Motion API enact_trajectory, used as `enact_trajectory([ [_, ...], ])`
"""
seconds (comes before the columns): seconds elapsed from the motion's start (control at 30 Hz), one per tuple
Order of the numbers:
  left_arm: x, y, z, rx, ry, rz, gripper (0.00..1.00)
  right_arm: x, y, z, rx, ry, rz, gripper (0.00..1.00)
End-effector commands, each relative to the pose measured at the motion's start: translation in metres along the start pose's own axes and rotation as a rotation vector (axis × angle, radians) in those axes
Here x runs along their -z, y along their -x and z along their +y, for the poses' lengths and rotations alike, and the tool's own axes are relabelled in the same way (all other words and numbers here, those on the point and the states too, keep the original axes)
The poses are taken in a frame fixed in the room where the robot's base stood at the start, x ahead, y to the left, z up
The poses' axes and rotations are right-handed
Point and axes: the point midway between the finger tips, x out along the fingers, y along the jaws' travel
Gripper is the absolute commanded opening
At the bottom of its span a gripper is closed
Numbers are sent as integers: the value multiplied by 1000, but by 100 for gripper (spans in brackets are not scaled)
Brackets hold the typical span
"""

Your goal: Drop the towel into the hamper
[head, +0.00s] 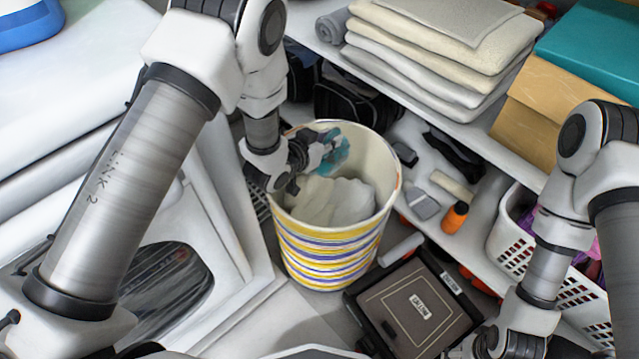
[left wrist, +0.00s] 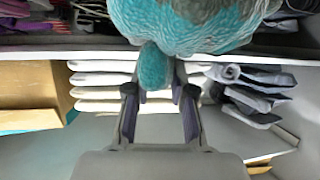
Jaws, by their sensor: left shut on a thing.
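The hamper (head: 325,262) is a round white bin with yellow and blue stripes, standing upright on the floor in the middle of the head view. My left gripper (head: 312,156) is at its open mouth, on the left side. It is shut on a teal towel (head: 336,152), which hangs within the outline of the hamper's mouth. In the left wrist view, the bunched teal towel (left wrist: 190,25) bulges beyond the fingers (left wrist: 158,95), with a small part between them. My right gripper (head: 500,345) is partly cut off at the bottom right; its fingers are unclear.
A pale cloth (head: 345,203) lies inside the hamper. Folded towels (head: 440,50) are stacked on the shelf behind. A dark box (head: 418,308) lies right of the hamper, and a white basket (head: 510,235) stands farther right. A white front-loading machine (head: 205,215) is at left.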

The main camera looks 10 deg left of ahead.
Motion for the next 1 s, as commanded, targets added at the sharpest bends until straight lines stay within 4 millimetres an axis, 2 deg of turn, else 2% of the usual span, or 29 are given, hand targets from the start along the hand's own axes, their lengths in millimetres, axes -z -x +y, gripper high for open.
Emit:
enact_trajectory([
  [0.17,-10,-4,0,-1,-1,0,0,-1,-10,0,0,-1,-3,66],
  [0.5,-53,-22,0,0,0,1,0,-1,-53,0,0,-1,-3,66],
  [0.83,-55,-23,0,0,-1,1,0,-1,-54,0,0,-1,-2,66],
  [0.87,-55,-23,0,0,-1,1,34,-1,-54,0,0,-1,-2,66],
  [0.9,-55,-23,0,0,-1,1,48,-1,-54,0,0,-1,-2,66],
  [0.93,-55,-23,0,0,0,1,52,-1,-54,0,0,-1,-2,66],
  [1.0,-55,-23,0,0,0,1,52,-1,-54,0,0,-1,-2,66],
])
